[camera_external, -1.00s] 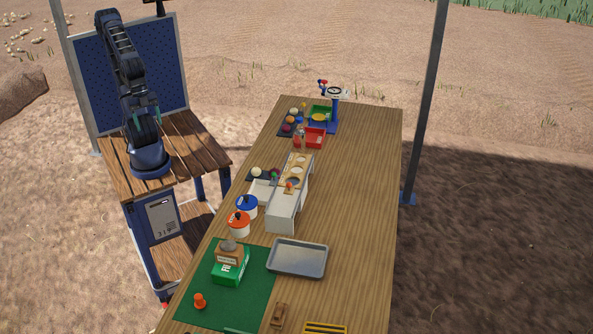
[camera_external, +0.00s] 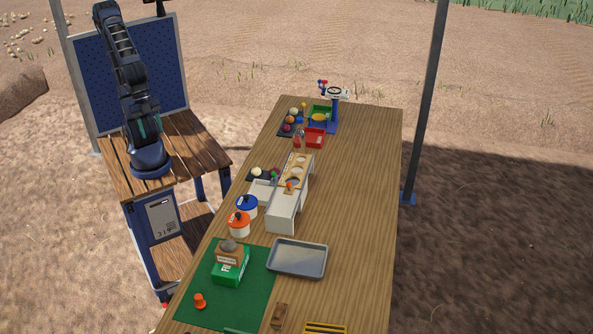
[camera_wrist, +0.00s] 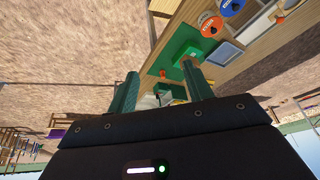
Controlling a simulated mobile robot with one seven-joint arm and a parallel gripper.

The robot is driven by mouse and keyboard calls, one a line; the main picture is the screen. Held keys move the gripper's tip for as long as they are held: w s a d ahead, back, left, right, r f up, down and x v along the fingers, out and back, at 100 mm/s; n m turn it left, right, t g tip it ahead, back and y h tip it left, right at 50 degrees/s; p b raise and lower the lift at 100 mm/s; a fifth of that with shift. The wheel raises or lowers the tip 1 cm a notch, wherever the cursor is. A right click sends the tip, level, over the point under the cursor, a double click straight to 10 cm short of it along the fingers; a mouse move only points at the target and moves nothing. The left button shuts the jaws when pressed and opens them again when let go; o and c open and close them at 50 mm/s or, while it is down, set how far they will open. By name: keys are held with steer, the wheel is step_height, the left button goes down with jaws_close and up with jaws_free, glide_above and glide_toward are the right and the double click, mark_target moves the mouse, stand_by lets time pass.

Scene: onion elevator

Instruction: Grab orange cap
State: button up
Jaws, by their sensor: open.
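An orange lid with a dark knob tops a white pot (camera_external: 238,223) on the table, and it also shows in the wrist view (camera_wrist: 211,27). A small orange cap-like piece (camera_external: 200,301) stands on the green mat (camera_external: 190,318); it also shows in the wrist view (camera_wrist: 163,74). I cannot tell which of the two is the orange cap. My gripper (camera_wrist: 160,88) is open and empty, its green fingers spread wide. It is far from both orange things, over by my own stand, left of the table.
A blue-lidded pot (camera_external: 247,205) stands beside the orange-lidded one. A green box (camera_external: 231,266) sits on the mat, with a grey tray (camera_external: 297,258) to its right. A white rack (camera_external: 287,208) stands behind. The table's right side is clear.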

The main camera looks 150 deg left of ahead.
steer(key=w+d+f+m, duration=0.1)
steer(key=w, duration=1.2)
steer(key=m+h, duration=0.2)
steer(key=m, duration=0.1)
glide_above(198, 295)
steer(key=s+a, duration=0.2)
steer(key=s, duration=0.2)
step_height(198, 295, down, 26)
steer(key=shift+x, duration=5.95)
steer(key=shift+d, duration=0.15)
steer(key=c, duration=1.1)
steer(key=shift+o, duration=0.2)
steer(key=shift+r, duration=0.15)
